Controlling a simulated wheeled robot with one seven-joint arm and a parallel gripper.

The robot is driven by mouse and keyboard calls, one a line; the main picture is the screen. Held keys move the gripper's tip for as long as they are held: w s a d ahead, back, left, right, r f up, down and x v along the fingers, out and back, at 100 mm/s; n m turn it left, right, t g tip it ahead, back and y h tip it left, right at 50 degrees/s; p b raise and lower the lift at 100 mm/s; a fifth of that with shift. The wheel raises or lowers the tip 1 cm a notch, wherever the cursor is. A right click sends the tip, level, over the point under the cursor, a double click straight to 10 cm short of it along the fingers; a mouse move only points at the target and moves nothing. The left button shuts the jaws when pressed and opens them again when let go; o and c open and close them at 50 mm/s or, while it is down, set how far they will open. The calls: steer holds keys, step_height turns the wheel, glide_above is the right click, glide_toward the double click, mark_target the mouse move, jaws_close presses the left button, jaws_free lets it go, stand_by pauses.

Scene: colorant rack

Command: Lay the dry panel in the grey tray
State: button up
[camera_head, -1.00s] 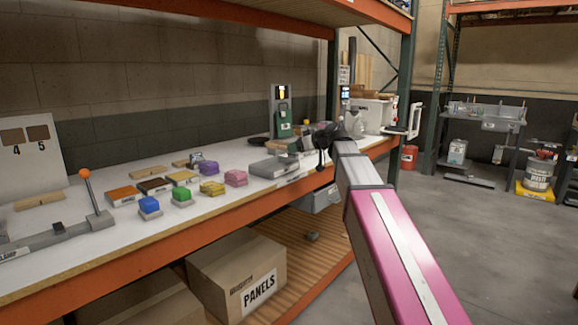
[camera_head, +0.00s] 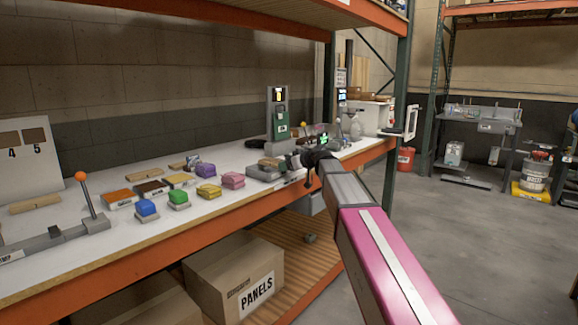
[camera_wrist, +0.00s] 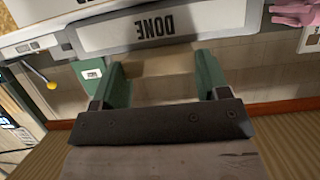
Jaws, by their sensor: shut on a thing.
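The dry panel (camera_head: 271,163) is a small tan-brown board at the tip of my gripper (camera_head: 291,161), over the grey tray (camera_head: 262,174) on the bench. In the wrist view, the two green-sided fingers of my gripper (camera_wrist: 160,72) stand on either side of the tan panel (camera_wrist: 160,64). The grey tray (camera_wrist: 115,35) with its upside-down "DONE" label is just beyond the fingertips. I cannot tell whether the panel touches the tray floor.
Coloured blocks, including a pink one (camera_head: 232,180) and a yellow one (camera_head: 208,191), stand left of the tray. A grey-green device (camera_head: 279,118) stands behind it. A lever with an orange knob (camera_head: 82,177) is at far left.

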steer(key=shift+f, duration=0.1)
steer(key=o, duration=1)
steer(key=shift+c, duration=0.2)
steer(key=shift+r, duration=0.2)
steer(key=v, duration=1.2)
steer(key=s+d+f+m+g+h, duration=0.15)
steer(key=s+f, duration=0.25)
steer(key=f, duration=0.5)
steer(key=s+d+f+m+g+h, duration=0.1)
steer(key=s+d+f+m+h, duration=0.15)
steer(key=f, duration=0.65)
steer(key=s+d+f+m+g+h, duration=0.2)
steer(key=s+f, duration=0.2)
steer(key=f, duration=0.5)
steer(key=s+d+f+m+g+h, duration=0.2)
steer(key=s+d+f, duration=0.2)
steer(key=s+f, duration=0.4)
steer(key=s+d+f+m+g+h, duration=0.2)
steer(key=s+d+f, duration=0.2)
steer(key=s+f, duration=0.4)
steer(key=shift+s+d+f+h, duration=0.3)
steer(key=shift+d+h, duration=0.1)
